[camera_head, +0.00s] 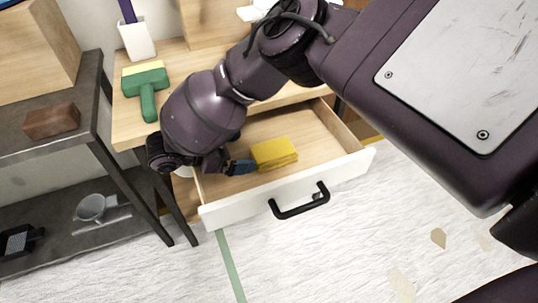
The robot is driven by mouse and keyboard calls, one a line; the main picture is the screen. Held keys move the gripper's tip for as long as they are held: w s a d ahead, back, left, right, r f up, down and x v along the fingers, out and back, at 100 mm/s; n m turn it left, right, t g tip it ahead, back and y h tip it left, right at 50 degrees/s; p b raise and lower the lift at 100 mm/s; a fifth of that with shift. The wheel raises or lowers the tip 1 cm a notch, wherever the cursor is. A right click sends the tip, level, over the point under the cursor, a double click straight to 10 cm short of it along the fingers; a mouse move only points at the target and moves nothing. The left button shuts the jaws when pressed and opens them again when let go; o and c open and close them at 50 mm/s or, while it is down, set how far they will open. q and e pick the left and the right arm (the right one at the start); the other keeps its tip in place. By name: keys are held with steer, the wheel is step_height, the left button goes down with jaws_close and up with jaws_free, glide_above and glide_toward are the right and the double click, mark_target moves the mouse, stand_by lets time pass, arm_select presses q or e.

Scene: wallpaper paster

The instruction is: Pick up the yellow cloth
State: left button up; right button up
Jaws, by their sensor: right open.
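The yellow cloth (274,153) is a folded, block-like stack lying in the open drawer (320,140), near its middle. Whether the fingertips touch the cloth is hard to tell. My right arm crosses the view from the upper right and hides the left part of the drawer. My left gripper is not in view.
The drawer's white front with a black handle (300,203) faces the floor. A green brush (148,86) lies on the wooden top at left. A white cup (137,38) stands behind it. A dark shelf at left holds a brown block (52,122) and a grey funnel (92,207).

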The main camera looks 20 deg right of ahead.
mark_target(263, 152)
steer(key=shift+s+f, duration=0.1)
steer(key=shift+f, duration=0.4)
steer(key=shift+x, duration=1.3)
steer(key=b+x, duration=0.1)
steer(key=x, duration=0.3)
steer(key=shift+f+b, duration=0.2)
steer(key=shift+b, duration=0.15)
steer(key=shift+d, duration=0.35)
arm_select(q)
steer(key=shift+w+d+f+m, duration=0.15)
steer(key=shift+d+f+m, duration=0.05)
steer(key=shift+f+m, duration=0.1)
arm_select(e)
steer(key=c, duration=1)
steer(key=shift+o, duration=0.2)
steer(key=shift+r, duration=0.1)
